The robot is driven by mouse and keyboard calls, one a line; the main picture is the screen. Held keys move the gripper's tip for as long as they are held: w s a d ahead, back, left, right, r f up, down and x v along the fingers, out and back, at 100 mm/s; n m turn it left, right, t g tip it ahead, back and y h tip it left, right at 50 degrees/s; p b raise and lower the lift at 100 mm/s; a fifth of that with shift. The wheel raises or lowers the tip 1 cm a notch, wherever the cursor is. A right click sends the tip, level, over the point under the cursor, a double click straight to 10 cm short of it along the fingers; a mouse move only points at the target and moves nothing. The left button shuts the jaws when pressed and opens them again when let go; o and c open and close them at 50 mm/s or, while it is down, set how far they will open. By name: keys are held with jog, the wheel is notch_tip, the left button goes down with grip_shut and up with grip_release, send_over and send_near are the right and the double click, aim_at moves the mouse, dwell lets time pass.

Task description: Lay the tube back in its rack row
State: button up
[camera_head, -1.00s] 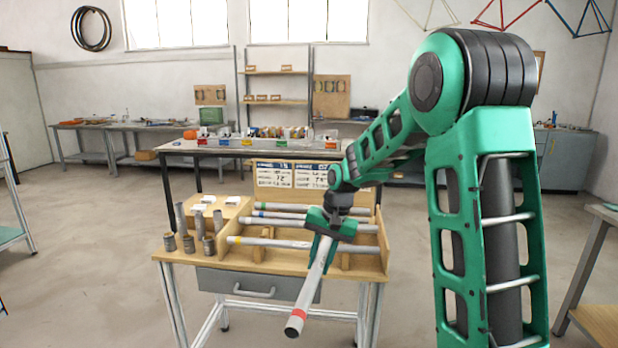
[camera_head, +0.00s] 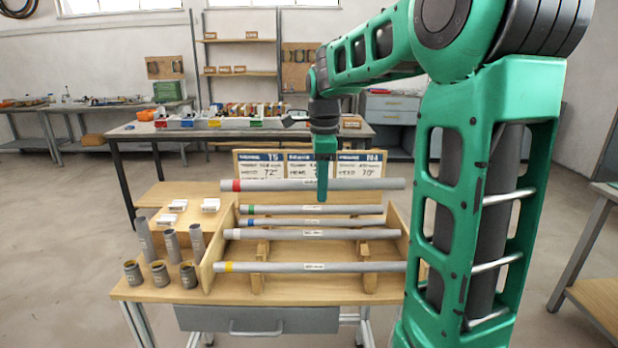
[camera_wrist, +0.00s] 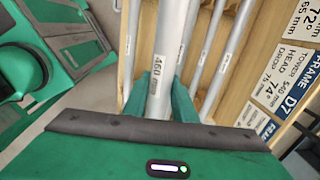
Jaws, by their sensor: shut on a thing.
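My gripper (camera_head: 323,192) is shut on a grey tube (camera_head: 265,185) with a red band at its left end. The tube is held level, crosswise, and appears raised above the back of the wooden rack (camera_head: 214,248), in front of the sign cards. In the wrist view the held tube (camera_wrist: 168,60) runs between my green fingers (camera_wrist: 160,98), with a "460" label showing. In the rack lie a green-banded tube (camera_head: 340,210), a blue-banded tube (camera_head: 340,222), a plain-looking grey tube (camera_head: 270,234) and, at the front, a yellow-banded tube (camera_head: 270,267).
Short upright grey cylinders (camera_head: 171,245) and several small white blocks (camera_head: 172,206) stand left of the rack. Sign cards (camera_head: 262,165) stand behind it. A drawer (camera_head: 258,319) is under the bench front. A cluttered table (camera_head: 240,133) stands further back.

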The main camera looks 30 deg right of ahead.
jog(key=shift+w+d, duration=0.1)
jog(key=shift+w, duration=0.1)
jog(key=shift+d+f, duration=0.1)
jog(key=shift+f, duration=0.55)
jog(key=shift+s+f, duration=0.1)
jog(key=shift+f, duration=9.3)
jog(key=shift+f, duration=0.2)
jog(key=o, duration=1.1)
